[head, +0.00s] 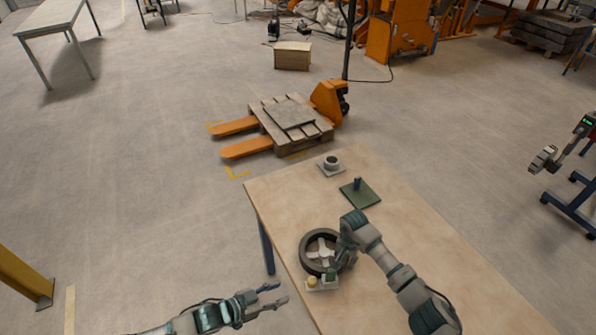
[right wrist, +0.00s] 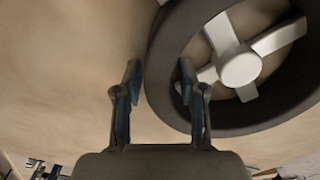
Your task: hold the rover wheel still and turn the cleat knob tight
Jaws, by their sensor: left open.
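The rover wheel (head: 305,245), a dark ring with pale spokes, lies flat near the table's left edge. In the right wrist view its dark rim (right wrist: 165,75) and pale hub (right wrist: 239,66) show at the right. My right gripper (right wrist: 160,75) is open above the table; one finger overlaps the rim in the picture, the other is outside it. I cannot tell whether they touch. In the head view the gripper is by the wheel's right side. A small pale base with a yellow knob (head: 312,281) and a green part (head: 330,275) sits just in front of the wheel. My left gripper (head: 275,294) is open and empty, left of the table edge.
The wooden table (head: 420,250) is bare to the right of my right arm. A green plate with an upright peg (head: 358,184) and a grey cup on a pale square (head: 332,163) stand toward its far end. A pallet jack (head: 290,122) is on the floor beyond.

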